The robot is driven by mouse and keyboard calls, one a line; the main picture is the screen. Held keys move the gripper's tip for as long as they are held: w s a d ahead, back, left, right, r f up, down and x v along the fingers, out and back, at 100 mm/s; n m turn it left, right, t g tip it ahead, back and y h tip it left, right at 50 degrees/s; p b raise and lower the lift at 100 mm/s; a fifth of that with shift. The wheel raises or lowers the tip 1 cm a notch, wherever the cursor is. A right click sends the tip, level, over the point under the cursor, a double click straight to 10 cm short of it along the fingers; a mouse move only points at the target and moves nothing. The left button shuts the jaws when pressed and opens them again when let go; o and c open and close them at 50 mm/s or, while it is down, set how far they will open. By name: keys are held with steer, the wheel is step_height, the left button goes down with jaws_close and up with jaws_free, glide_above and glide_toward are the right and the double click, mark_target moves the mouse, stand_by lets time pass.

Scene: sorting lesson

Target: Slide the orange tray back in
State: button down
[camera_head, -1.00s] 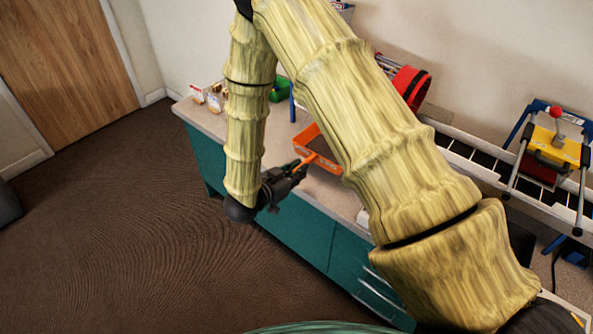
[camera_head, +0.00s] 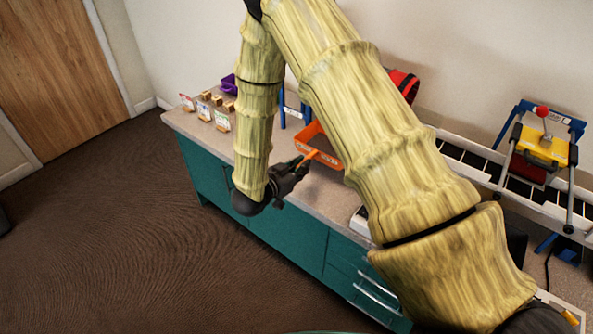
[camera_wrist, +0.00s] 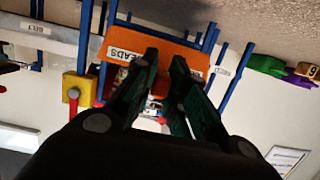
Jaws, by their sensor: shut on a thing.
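The orange tray (camera_head: 305,134) is on the counter beside my forearm in the head view, partly hidden by my upper arm. An orange strip points from it toward my gripper (camera_head: 303,165), which is shut on it at the counter's front side. In the wrist view, the tray's orange front (camera_wrist: 172,42) carries a white label that reads BEADS upside down. My gripper (camera_wrist: 165,58) has both dark fingers against that front there. The fingers hide the exact grip. How far the tray sits in its rack cannot be told.
Blue rack posts (camera_wrist: 232,82) stand around the tray. Small cards and blocks (camera_head: 206,108) and a purple bin (camera_head: 229,84) are at the counter's left end. A red drum (camera_head: 403,84) and a yellow press (camera_head: 545,145) are to the right. The floor in front (camera_head: 130,240) is clear.

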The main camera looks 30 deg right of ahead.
mark_target(314, 153)
steer(key=shift+d+r+b+x, duration=0.15)
steer(key=shift+r+x, duration=0.4)
steer(key=shift+x, duration=1.95)
steer(key=shift+d+r+b+x, duration=0.15)
steer(key=shift+r+x, duration=0.45)
steer(key=shift+x, duration=1.9)
steer(key=shift+d+r+b+x, duration=0.15)
steer(key=shift+r+x, duration=0.4)
steer(key=shift+x, duration=1.95)
steer(key=shift+f, duration=0.35)
steer(key=c, duration=1.4)
jaws_free()
steer(key=shift+o, duration=0.2)
steer(key=v, duration=1.2)
steer(key=shift+f, duration=0.1)
